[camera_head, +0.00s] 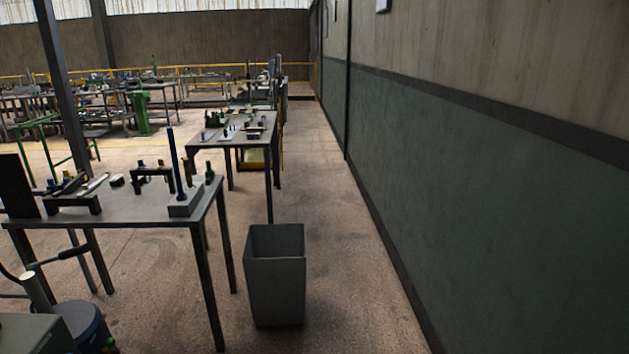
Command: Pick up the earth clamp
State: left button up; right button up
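I cannot make out an earth clamp for certain in the head view. Several small tools and metal parts lie on the near table (135,213) at the left, too small to name surely. A dark bracket-like piece (152,172) stands near the table's middle. A grey block with an upright blue rod (174,160) stands near its right end. Neither of my grippers is in view.
A grey open bin (276,290) stands on the floor right of the near table. A second table (230,140) with small items is behind it. A blue drum (85,325) and a greenish box (35,335) are at the lower left. Free floor runs along the right wall (480,170).

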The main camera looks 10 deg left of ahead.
aim_at(210, 172)
jog(key=i+j+z, duration=0.2)
jog(key=i+j, duration=0.15)
jog(key=i, duration=0.2)
jog(key=i+j+z, duration=0.15)
jog(key=i+j, duration=0.3)
jog(key=i, duration=0.1)
